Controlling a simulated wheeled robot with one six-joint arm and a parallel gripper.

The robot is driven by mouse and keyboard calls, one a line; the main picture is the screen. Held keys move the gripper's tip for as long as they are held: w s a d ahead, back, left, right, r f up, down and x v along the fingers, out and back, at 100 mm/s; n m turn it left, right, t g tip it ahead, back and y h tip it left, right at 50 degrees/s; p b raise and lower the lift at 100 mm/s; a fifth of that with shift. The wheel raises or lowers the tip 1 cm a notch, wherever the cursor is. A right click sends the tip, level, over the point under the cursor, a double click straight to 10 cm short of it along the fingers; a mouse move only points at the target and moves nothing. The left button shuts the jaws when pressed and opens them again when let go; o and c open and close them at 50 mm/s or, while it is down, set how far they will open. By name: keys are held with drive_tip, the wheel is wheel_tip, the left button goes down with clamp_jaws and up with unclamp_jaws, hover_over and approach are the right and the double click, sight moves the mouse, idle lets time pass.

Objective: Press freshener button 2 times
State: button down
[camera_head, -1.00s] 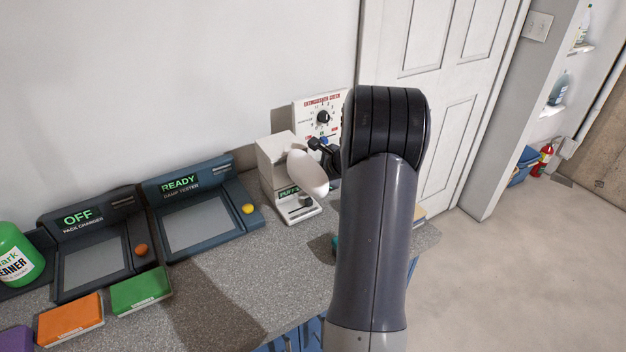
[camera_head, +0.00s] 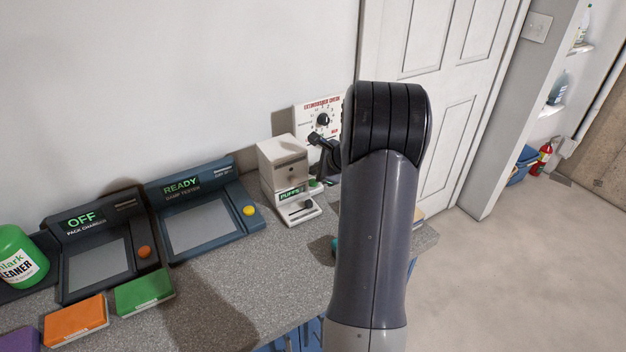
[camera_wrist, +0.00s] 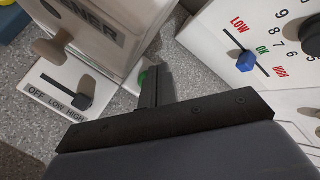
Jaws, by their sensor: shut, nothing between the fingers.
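The freshener (camera_head: 283,163) is a beige box on the grey counter, with a lit green "PUFFS" display; its number is too small to read. A green button (camera_head: 315,183) shows at its right side, and also in the wrist view (camera_wrist: 142,78), mostly hidden behind my fingers. My gripper (camera_wrist: 153,80) is shut and empty, its tips at the button; I cannot tell whether they touch. In the head view my arm hides part of the gripper. The freshener's base has an OFF/LOW/HIGH slider (camera_wrist: 82,101) and a nozzle (camera_wrist: 52,47) above it.
A white dial panel (camera_head: 318,116) stands close behind and right of the freshener, with a blue slider (camera_wrist: 246,62). Counter in front is mostly clear.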

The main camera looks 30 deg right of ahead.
wheel_tip(320, 180, up, 4)
drive_tip(key=p, duration=0.3)
drive_tip(key=shift+r, duration=0.2)
drive_tip(key=shift+f, duration=0.1)
idle(2.2)
